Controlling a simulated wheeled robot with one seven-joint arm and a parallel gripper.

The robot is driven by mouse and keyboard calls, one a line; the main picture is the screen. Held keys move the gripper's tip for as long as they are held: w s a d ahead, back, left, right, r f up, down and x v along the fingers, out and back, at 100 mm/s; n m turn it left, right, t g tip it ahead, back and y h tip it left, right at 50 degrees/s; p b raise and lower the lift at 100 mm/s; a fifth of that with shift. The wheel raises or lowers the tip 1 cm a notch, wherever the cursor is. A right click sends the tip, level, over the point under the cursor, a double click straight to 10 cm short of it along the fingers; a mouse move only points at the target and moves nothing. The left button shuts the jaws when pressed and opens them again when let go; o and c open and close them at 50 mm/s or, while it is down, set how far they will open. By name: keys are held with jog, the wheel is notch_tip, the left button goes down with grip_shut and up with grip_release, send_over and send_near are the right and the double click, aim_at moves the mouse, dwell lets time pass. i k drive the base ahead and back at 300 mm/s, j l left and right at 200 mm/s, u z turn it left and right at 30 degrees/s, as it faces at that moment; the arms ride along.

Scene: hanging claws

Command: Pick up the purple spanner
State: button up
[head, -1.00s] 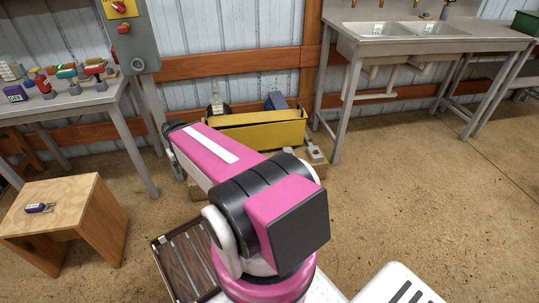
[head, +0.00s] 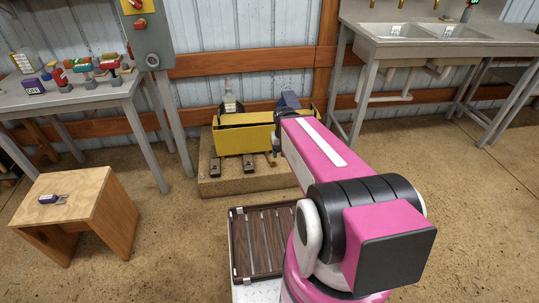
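A small purple tool with a pale patch and a grey metal end, which looks like the purple spanner (head: 50,199), lies flat on top of the wooden stool (head: 90,182) at the left. My pink arm reaches away from the camera, well to the right of the stool. My gripper (head: 277,148) is at the arm's far end, by the yellow bin, mostly hidden behind the arm. Its fingers are too small and covered to read. The spanner is far from my gripper, and nothing touches it.
A yellow bin (head: 240,139) stands on a low wooden platform (head: 245,184) by the wall, with dark clamp-like pieces in front. A metal table (head: 95,97) with several coloured tools stands behind the stool. A sink unit (head: 420,45) is at the right. Floor between stool and platform is clear.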

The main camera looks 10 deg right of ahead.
aim_at(52, 199)
jog(key=u, duration=2)
jog(key=i+u, duration=0.2)
jog(key=i+l, duration=0.2)
jog(key=i, duration=0.2)
jog(key=i+l+u, duration=0.15)
jog(key=i, duration=0.3)
jog(key=i+l, duration=0.25)
jog(key=i, duration=0.15)
